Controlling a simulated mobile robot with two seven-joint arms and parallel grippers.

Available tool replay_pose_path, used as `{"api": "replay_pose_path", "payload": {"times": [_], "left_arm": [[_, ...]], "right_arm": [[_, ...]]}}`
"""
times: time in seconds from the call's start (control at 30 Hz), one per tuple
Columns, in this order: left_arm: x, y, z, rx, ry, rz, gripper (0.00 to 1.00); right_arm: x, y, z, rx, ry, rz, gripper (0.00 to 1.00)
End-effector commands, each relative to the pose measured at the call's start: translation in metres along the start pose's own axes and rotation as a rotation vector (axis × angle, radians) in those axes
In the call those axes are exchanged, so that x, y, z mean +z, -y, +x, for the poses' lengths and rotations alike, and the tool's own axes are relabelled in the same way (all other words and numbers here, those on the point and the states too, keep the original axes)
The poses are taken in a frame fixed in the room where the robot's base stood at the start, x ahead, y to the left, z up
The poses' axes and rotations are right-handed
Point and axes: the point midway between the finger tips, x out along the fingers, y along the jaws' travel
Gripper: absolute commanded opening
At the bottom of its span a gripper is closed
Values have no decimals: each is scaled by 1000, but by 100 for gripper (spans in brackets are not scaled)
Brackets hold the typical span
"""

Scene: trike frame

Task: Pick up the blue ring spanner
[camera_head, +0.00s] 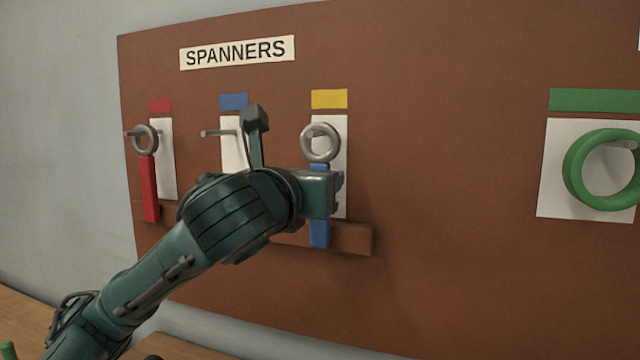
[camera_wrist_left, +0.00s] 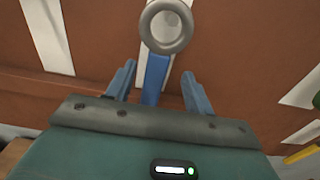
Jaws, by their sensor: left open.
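The blue ring spanner (camera_head: 319,234) hangs upright on the board under the yellow label, its grey ring at the peg. Its blue handle (camera_wrist_left: 155,76) also shows in the left wrist view, with the grey ring above it. My left gripper (camera_head: 339,188) is in front of the handle and hides its middle part in the head view. In the left wrist view my left gripper (camera_wrist_left: 158,74) is open, with one finger on each side of the handle and a gap to both. My right gripper is not in view.
A red spanner (camera_head: 149,188) hangs at the left under a red label. The peg (camera_head: 217,133) under the blue label (camera_head: 233,101) is empty. A wooden ledge (camera_head: 352,239) runs below the spanners. A green ring (camera_head: 573,170) hangs far right; the board between is clear.

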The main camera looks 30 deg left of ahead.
Motion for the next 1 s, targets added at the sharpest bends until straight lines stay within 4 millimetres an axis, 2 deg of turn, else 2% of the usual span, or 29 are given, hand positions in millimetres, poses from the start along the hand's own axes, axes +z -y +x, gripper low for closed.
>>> {"api": "replay_pose_path", "payload": {"times": [0.3, 0.6, 1.0], "left_arm": [[1, -4, 43, 1, -2, -2, 53], [1, -4, 48, 0, -1, 0, 52], [1, -4, 47, 0, 0, -1, 19]], "right_arm": [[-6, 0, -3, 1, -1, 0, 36], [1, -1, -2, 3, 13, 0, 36], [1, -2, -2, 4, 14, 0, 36]]}}
